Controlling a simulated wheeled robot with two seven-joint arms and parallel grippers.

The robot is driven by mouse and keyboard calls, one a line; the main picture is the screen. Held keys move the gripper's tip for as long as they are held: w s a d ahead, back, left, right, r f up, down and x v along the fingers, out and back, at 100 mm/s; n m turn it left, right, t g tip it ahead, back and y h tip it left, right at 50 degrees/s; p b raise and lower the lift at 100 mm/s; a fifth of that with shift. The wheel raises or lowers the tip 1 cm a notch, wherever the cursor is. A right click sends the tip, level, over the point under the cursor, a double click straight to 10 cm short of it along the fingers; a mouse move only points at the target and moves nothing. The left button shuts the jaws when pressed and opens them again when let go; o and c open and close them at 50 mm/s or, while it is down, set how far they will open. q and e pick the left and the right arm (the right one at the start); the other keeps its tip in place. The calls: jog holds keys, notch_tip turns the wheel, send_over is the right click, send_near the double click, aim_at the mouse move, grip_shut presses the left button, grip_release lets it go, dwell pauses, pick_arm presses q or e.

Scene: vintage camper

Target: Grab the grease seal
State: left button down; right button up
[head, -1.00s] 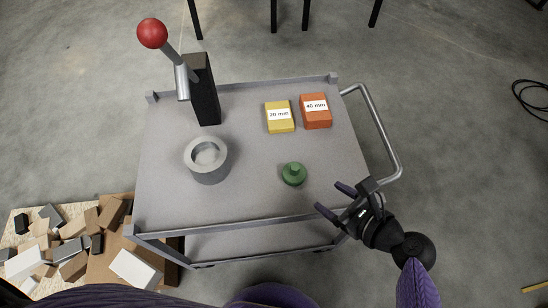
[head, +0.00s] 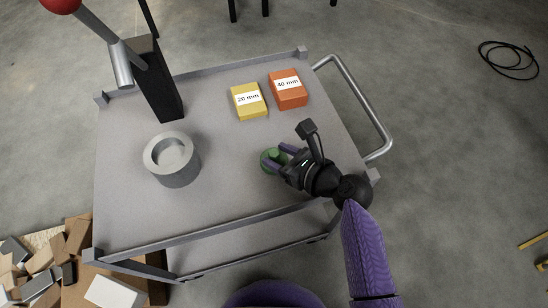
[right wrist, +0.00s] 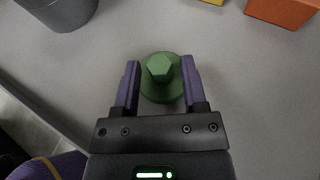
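The grease seal appears to be the green round piece (head: 268,156) with a raised hexagonal knob, lying on the grey cart top (head: 225,190). In the right wrist view the green piece (right wrist: 159,70) sits between the two purple fingers of my right gripper (right wrist: 160,64). The fingers are open, one on each side of it, with the left finger close to its edge and the right finger near or touching it. In the head view my right gripper (head: 279,158) partly covers the piece. My left gripper is not in view.
A grey hollow cylinder (head: 172,175) stands left of the green piece. A black post (head: 160,85) with a red-knobbed lever stands at the back left. Yellow "20 mm" (head: 249,112) and orange "40 mm" (head: 289,100) blocks lie behind. The cart has a raised rim and side handle (head: 378,120).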

grip_shut()
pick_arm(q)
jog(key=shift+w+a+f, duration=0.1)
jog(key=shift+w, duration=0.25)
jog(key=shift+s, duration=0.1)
